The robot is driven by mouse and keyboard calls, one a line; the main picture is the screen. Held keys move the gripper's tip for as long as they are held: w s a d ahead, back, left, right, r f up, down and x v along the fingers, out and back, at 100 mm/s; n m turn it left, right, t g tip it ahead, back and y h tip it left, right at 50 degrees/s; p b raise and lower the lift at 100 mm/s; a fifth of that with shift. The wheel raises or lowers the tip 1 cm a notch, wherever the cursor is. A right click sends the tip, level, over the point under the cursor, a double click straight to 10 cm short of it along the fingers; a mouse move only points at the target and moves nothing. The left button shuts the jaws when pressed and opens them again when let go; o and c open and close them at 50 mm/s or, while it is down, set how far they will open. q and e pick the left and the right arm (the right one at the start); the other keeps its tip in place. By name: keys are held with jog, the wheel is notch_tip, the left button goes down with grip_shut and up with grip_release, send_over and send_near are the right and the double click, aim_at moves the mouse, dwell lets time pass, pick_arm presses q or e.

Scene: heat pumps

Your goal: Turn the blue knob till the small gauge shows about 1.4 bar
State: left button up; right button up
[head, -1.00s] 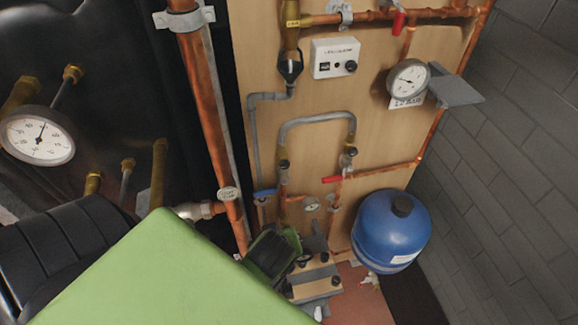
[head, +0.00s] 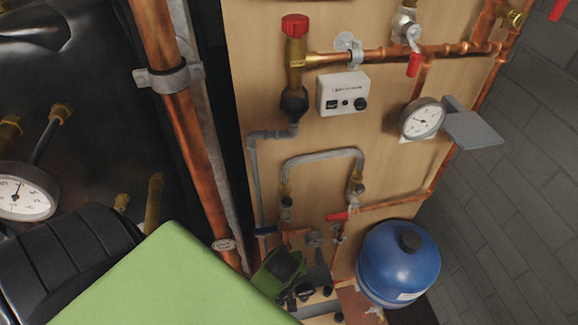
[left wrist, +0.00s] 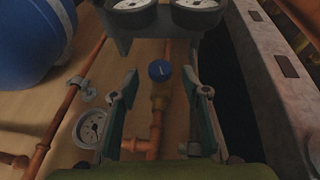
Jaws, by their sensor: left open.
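The blue knob (left wrist: 160,71) shows in the left wrist view as a small round cap with a white mark, on a brass and copper fitting. My left gripper (left wrist: 160,88) is open. Its two fingers stand on either side of the knob in that picture, with gaps on both sides; I cannot tell the depth. The small gauge (left wrist: 91,128) is a white dial left of the left finger; its needle is too small to read. In the head view the small gauge (head: 315,238) is tiny, and my green and black gripper hides the knob. My right gripper is not in view.
A grey holder with two dials (left wrist: 165,20) crosses the top of the wrist view. The blue tank (head: 398,262) stands right of the gripper.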

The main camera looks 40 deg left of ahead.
pick_arm(q)
jog(key=x, duration=0.3)
jog(key=shift+s, duration=0.1)
jog(key=c, duration=1.1)
jog(key=g+y, duration=0.2)
jog(key=m+g+y, duration=0.1)
jog(key=g, duration=0.1)
jog(key=shift+w+d, duration=0.3)
jog(key=shift+d, duration=0.1)
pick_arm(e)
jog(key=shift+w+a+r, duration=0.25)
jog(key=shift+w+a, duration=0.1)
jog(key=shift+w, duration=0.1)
pick_arm(q)
jog(key=shift+f+y, duration=0.1)
jog(key=shift+y, duration=0.2)
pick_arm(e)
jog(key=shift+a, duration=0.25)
